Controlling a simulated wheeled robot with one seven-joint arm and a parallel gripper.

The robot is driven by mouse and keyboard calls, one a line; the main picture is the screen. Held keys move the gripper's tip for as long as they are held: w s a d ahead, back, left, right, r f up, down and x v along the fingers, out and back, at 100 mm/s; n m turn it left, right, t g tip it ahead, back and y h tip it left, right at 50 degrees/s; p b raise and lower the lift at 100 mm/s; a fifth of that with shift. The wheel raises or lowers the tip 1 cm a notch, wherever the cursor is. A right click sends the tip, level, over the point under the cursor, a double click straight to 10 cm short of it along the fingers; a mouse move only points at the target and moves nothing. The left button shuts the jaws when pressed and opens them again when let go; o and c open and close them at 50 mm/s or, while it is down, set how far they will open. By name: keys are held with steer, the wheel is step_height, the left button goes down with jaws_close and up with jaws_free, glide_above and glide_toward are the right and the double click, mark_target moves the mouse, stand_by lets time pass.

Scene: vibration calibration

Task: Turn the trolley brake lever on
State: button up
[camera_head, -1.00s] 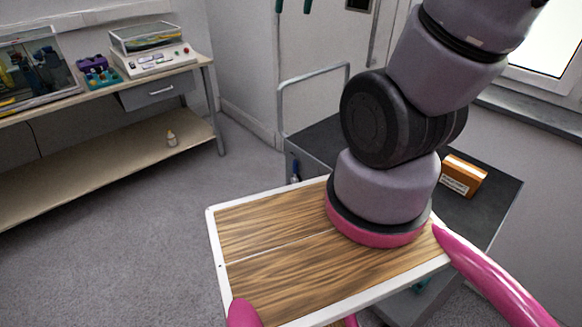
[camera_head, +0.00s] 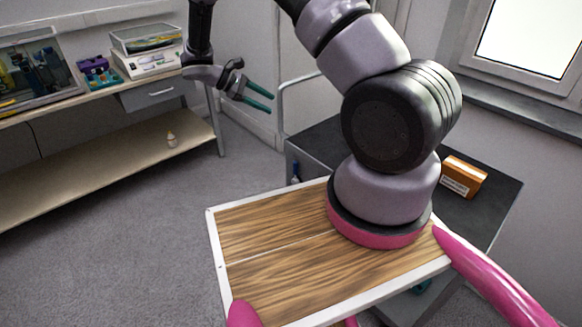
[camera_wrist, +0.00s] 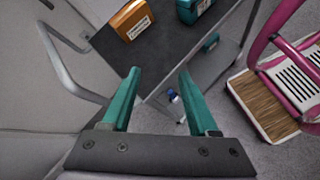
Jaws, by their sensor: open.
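The trolley has a dark top (camera_head: 318,142) and stands beyond and to the right of my base in the head view; its top also shows in the wrist view (camera_wrist: 170,52). A small blue-and-white part, seemingly the brake lever (camera_head: 295,171), is on the trolley's left side. It shows in the wrist view (camera_wrist: 173,96) between my fingers and beyond them. Its exact setting is too small to tell. My gripper (camera_head: 271,103) is open and empty, with teal fingers (camera_wrist: 159,72), raised above and left of the lever in the head view, apart from it.
A metal handle rail (camera_wrist: 62,72) rises at the trolley's end. An orange box (camera_head: 464,175) and a teal box (camera_wrist: 192,9) stand on the trolley top. A workbench (camera_head: 90,182) with instruments is at left. The floor (camera_head: 150,235) between bench and trolley is clear.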

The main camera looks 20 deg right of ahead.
step_height(320, 180, down, 16)
steer(key=a+n+t+h, duration=0.1)
steer(key=n+t+h, duration=0.25)
steer(key=n, duration=0.25)
steer(key=n+t+h, duration=0.3)
steer(key=n+t, duration=0.2)
steer(key=n, duration=0.1)
glide_toward(294, 165)
steer(key=x, duration=0.8)
steer(key=shift+w+d+r, duration=0.1)
steer(key=shift+w+d, duration=0.1)
jaws_close()
